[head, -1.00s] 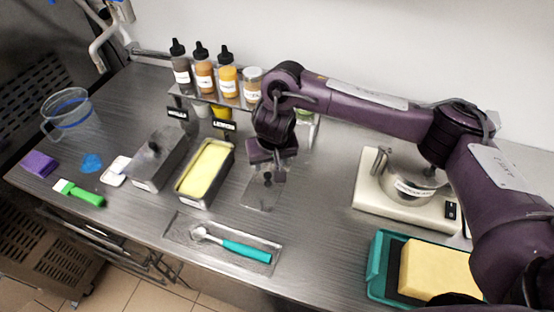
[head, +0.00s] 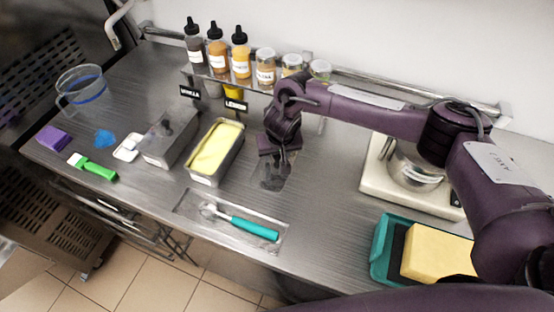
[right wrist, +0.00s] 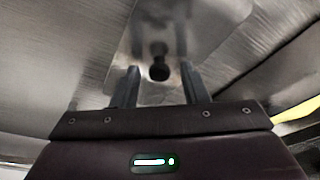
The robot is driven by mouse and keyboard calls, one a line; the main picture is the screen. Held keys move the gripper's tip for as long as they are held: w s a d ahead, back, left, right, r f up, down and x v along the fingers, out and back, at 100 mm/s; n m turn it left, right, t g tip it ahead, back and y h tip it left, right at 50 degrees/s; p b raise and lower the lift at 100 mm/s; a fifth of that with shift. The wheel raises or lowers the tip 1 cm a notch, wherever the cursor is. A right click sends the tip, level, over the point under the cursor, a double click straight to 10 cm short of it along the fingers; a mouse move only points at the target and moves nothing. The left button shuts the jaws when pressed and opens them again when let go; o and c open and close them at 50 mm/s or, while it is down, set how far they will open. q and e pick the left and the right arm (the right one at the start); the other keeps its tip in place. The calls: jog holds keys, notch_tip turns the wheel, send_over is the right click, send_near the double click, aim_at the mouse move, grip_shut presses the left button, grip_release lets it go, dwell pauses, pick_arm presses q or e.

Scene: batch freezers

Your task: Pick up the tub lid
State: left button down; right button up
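The tub lid is a flat metal plate with a dark round knob, lying on the steel counter. In the right wrist view, the lid (right wrist: 152,28) is straight ahead and its knob (right wrist: 159,69) stands between my fingertips. My right gripper (right wrist: 158,80) is open, one finger on each side of the knob, with gaps showing. In the head view, my right gripper (head: 276,172) points down over the lid and hides much of it. The open tub (head: 214,153) of yellow ice cream stands left of the lid. My left gripper is out of view.
A covered metal tub (head: 168,140) stands left of the open one. A tray (head: 186,205) with a teal-handled scoop (head: 248,228) lies in front. A rack of bottles (head: 241,58) is behind. A scale (head: 375,186) and a teal tray (head: 380,256) with a yellow sponge (head: 438,254) are right.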

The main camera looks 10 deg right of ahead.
jog(key=c, duration=0.7)
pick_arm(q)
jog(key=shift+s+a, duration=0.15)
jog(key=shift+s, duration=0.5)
pick_arm(e)
grip_shut()
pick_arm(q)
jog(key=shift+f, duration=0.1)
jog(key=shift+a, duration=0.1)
pick_arm(e)
jog(key=shift+r, duration=0.1)
